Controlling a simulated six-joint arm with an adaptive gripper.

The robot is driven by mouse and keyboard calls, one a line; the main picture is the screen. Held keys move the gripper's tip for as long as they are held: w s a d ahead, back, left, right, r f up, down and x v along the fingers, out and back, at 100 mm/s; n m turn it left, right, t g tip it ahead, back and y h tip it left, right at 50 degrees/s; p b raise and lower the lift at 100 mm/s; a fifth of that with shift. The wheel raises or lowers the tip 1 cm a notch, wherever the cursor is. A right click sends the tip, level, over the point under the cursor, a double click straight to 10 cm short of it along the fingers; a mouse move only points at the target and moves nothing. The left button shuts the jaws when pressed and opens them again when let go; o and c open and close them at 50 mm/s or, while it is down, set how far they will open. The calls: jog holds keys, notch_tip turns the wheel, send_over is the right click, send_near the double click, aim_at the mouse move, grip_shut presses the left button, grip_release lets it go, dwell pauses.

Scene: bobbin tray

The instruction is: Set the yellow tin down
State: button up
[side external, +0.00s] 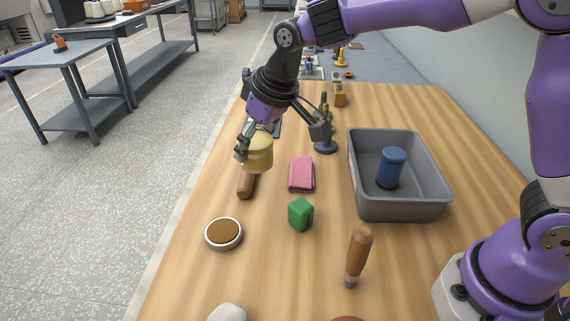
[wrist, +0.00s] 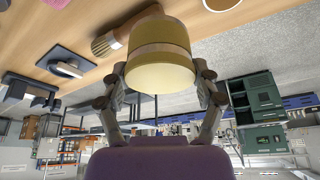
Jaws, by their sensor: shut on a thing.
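The yellow tin (side external: 257,155) is a short pale-yellow cylinder held in my gripper (side external: 245,150) at the far left side of the table. In the wrist view the tin (wrist: 161,52) fills the space between the fingers of my gripper (wrist: 161,75), which are shut on it from both sides. In the side view the tin appears just above or beside a brown wooden-handled object (side external: 245,185). I cannot tell whether the tin touches that object or the table.
A grey bin (side external: 400,212) with a blue cylinder (side external: 391,168) stands at the right. A pink cloth (side external: 301,174), a green block (side external: 300,214), a round brown-topped dish (side external: 224,234) and a wooden-handled tool (side external: 358,255) lie nearer. Bare wood shows between them.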

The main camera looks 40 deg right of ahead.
jog(key=s+a+n+g+y, duration=0.15)
jog(key=s+a+n, duration=0.45)
jog(key=s+a, duration=1.2)
jog(key=shift+t+y, duration=0.25)
jog(key=w+f, duration=0.2)
jog(key=w, duration=0.2)
jog(key=w+f, duration=0.2)
jog(key=w, duration=0.2)
jog(key=w+d+f, duration=0.1)
jog(key=w+f, duration=0.2)
jog(key=w, duration=0.1)
jog(key=shift+d, duration=0.1)
jog(key=shift+f, duration=1.9)
jog(key=shift+f, duration=0.15)
jog(key=o, duration=1.2)
jog(key=shift+c, duration=0.2)
